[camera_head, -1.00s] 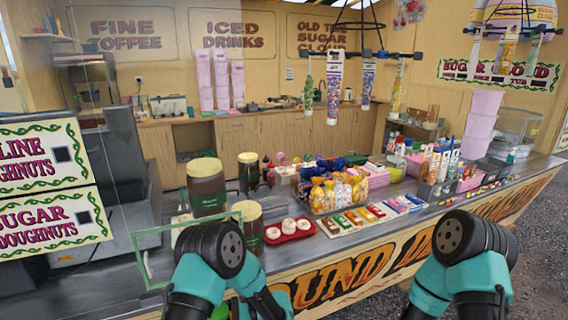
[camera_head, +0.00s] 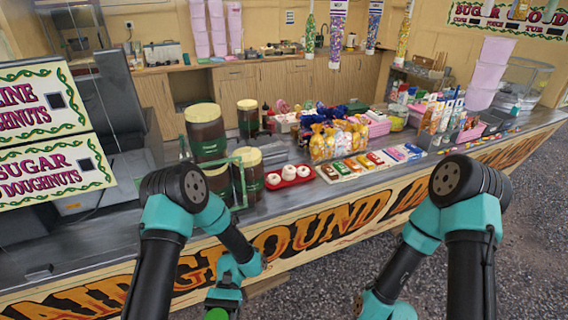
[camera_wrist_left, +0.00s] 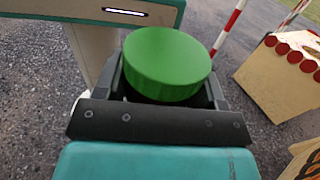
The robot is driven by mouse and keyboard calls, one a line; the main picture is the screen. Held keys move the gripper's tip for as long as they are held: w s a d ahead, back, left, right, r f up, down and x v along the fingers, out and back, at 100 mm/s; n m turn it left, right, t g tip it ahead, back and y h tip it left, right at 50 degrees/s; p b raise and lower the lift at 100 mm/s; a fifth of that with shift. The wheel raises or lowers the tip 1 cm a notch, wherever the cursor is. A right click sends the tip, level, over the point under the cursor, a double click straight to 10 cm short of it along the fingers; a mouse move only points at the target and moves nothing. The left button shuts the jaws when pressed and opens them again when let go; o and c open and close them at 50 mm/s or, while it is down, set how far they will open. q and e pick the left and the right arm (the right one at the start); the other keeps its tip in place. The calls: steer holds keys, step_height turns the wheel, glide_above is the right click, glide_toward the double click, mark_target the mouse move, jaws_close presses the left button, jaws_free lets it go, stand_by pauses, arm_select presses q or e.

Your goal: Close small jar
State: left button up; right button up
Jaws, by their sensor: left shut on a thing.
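My left gripper (camera_head: 222,300) is low at the bottom of the head view, in front of the counter. In the left wrist view it is shut on a round green lid (camera_wrist_left: 167,62) with a ridged side, held between its fingers. Part of the green lid also shows at the bottom edge of the head view (camera_head: 217,314). Brown jars with cream tops stand on the counter: a large one (camera_head: 206,135), one behind (camera_head: 248,122) and one in front (camera_head: 249,180). I cannot tell which is the small jar. My right gripper is out of view below the right arm.
A red tray (camera_head: 290,183) with white buns, bagged sweets (camera_head: 335,142) and bars are on the counter (camera_head: 290,205). A green-edged frame (camera_head: 240,185) stands by the jars. The wrist view shows gravel, a red-white pole (camera_wrist_left: 229,25) and a cream box (camera_wrist_left: 275,75).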

arm_select(q)
steer(key=s+d+r+n+t+h, duration=0.1)
steer(key=d+r+n+t+h, duration=0.1)
steer(key=d+n+t+h, duration=1)
steer(key=w+d+n+t+h, duration=0.1)
steer(key=w+n+t+h, duration=0.6)
steer(key=w+n+t, duration=0.25)
steer(key=w+a+f+n+t+y, duration=0.3)
steer(key=w+n+t+y, duration=0.1)
steer(key=w+t, duration=0.2)
steer(key=w+a+f+n+t+y, duration=0.2)
steer(key=w+f+n+t+y, duration=0.15)
steer(key=w+t, duration=0.3)
steer(key=w+a+f+n+t+y, duration=0.1)
steer(key=w+a+f+n+y, duration=0.1)
steer(key=a+y, duration=0.3)
steer(key=w+a+f+n+t+y, duration=0.1)
steer(key=w+a+f+n+y, duration=0.2)
steer(key=a+f+n+y, duration=0.1)
steer(key=a+n+y, duration=0.1)
steer(key=a, duration=0.1)
steer(key=shift+w+a+n, duration=0.15)
steer(key=shift+a+n, duration=0.15)
steer(key=shift+a, duration=0.05)
